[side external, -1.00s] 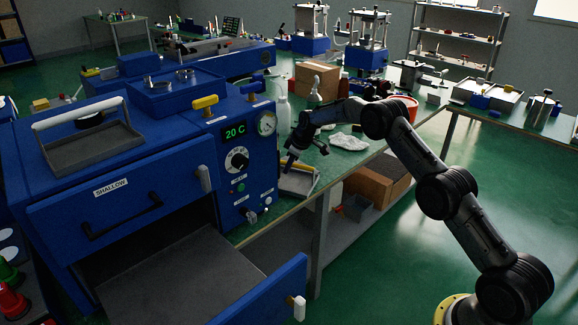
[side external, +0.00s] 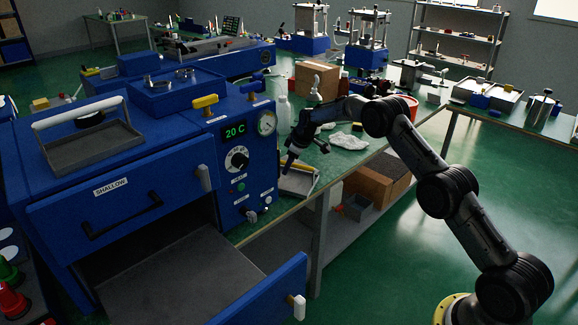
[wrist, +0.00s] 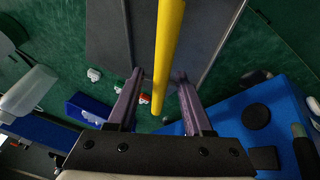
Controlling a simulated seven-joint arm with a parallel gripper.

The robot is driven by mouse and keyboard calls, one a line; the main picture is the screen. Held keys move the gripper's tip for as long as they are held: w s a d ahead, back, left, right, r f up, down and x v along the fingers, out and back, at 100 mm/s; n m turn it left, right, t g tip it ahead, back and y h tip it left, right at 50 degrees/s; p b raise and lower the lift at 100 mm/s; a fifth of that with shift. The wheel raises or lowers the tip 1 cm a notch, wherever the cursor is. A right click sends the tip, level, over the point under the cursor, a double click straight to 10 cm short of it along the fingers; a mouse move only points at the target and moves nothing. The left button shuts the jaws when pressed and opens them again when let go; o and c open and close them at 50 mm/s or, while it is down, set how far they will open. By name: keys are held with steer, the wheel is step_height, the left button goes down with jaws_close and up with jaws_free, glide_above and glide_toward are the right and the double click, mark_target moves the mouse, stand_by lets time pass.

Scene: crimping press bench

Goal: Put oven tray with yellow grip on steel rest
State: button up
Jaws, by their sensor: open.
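The oven tray (side external: 295,183) with the yellow grip (side external: 313,186) lies on the green bench, just right of the blue oven. It is small and partly hidden in the side view. In the wrist view the yellow grip (wrist: 170,40) runs between my fingers, with the dark grey tray surface (wrist: 105,35) beyond it. My gripper (wrist: 158,77) is open, with a finger on either side of the grip and gaps visible. In the side view my gripper (side external: 289,164) is low over the tray. I cannot make out the steel rest for certain.
The blue oven (side external: 120,195) has an open lower door (side external: 262,295). A tray with a white grip (side external: 95,150) sits on top of it. A white bottle (side external: 284,115), a white cloth (side external: 349,141) and a cardboard box (side external: 317,80) stand near my arm.

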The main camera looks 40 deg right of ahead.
steer(key=v, duration=1.2)
steer(key=s+a+r+m, duration=0.1)
steer(key=s+a+r, duration=0.4)
steer(key=s+r, duration=0.35)
steer(key=s+a+r+m, duration=0.1)
steer(key=s+a+r, duration=0.5)
steer(key=s+r, duration=0.3)
steer(key=s+a+f+m, duration=0.1)
steer(key=s+a, duration=0.1)
steer(key=s, duration=0.7)
steer(key=s+a+f+m, duration=0.1)
steer(key=s+f, duration=0.1)
steer(key=s, duration=0.8)
steer(key=s+a+f+m, duration=0.1)
steer(key=s+a+f, duration=0.1)
steer(key=s, duration=0.8)
steer(key=shift+a+t, duration=0.3)
